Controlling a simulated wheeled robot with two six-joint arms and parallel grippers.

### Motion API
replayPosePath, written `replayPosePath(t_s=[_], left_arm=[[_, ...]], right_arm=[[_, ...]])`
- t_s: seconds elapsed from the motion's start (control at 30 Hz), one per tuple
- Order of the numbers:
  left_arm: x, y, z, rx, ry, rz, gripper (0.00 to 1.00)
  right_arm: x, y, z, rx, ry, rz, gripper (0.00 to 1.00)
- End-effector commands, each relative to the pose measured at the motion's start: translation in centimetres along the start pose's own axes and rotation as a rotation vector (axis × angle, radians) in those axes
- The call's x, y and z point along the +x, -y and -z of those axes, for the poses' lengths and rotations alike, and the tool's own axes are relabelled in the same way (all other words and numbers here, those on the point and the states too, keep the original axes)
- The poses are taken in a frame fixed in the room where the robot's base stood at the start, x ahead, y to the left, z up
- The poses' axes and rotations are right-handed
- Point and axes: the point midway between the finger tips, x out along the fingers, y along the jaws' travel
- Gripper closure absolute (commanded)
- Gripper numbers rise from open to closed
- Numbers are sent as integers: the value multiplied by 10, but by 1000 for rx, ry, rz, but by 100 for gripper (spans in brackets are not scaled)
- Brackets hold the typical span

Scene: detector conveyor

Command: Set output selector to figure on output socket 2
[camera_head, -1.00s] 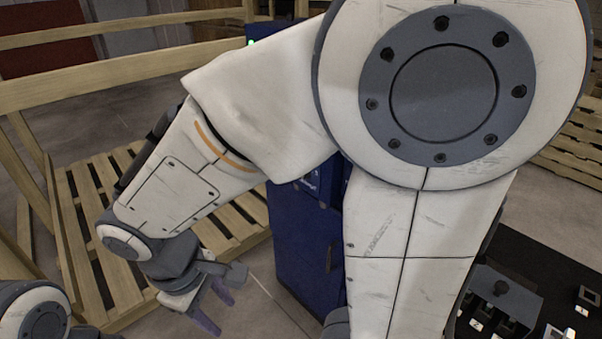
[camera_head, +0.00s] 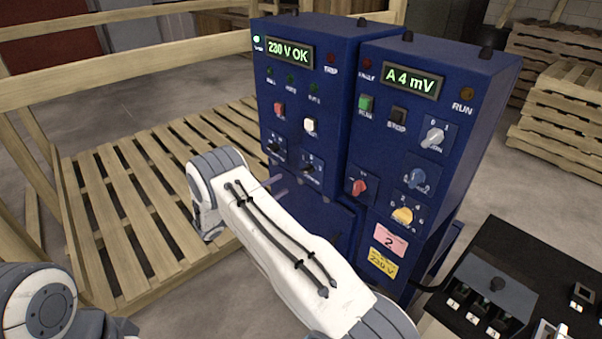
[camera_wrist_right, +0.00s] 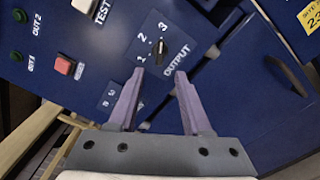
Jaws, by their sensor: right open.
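The output selector is a small black knob on a blue plate marked OUTPUT with 1, 2 and 3. In the right wrist view the selector (camera_wrist_right: 158,46) sits just beyond and between the fingertips of my right gripper (camera_wrist_right: 159,73), which is open and empty. I cannot tell surely which number it points to. In the head view the selector (camera_head: 309,169) is low on the left blue cabinet (camera_head: 335,95), and my right gripper (camera_head: 276,186) is below and left of it, its fingertips partly showing. My left gripper is out of view; only its arm shows at lower left.
The right blue cabinet (camera_head: 455,75) carries several knobs and an "A 4 mV" display. Beside the selector are a white TEST button (camera_wrist_right: 84,5) and a red button (camera_wrist_right: 63,65). A wooden pallet (camera_head: 130,195) lies left. A black panel (camera_head: 515,260) stands at right.

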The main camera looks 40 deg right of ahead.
Motion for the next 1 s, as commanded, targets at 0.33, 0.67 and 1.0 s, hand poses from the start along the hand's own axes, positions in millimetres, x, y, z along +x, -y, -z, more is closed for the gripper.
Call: replayPosePath(t_s=[0.33, 0.67, 1.0], left_arm=[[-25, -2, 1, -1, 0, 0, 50], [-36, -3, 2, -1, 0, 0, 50], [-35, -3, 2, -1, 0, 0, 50]], right_arm=[[61, -2, -3, -1, 4, 4, 51], [97, 0, -1, -1, 0, 3, 51], [99, 0, 0, -2, -1, 3, 67]])
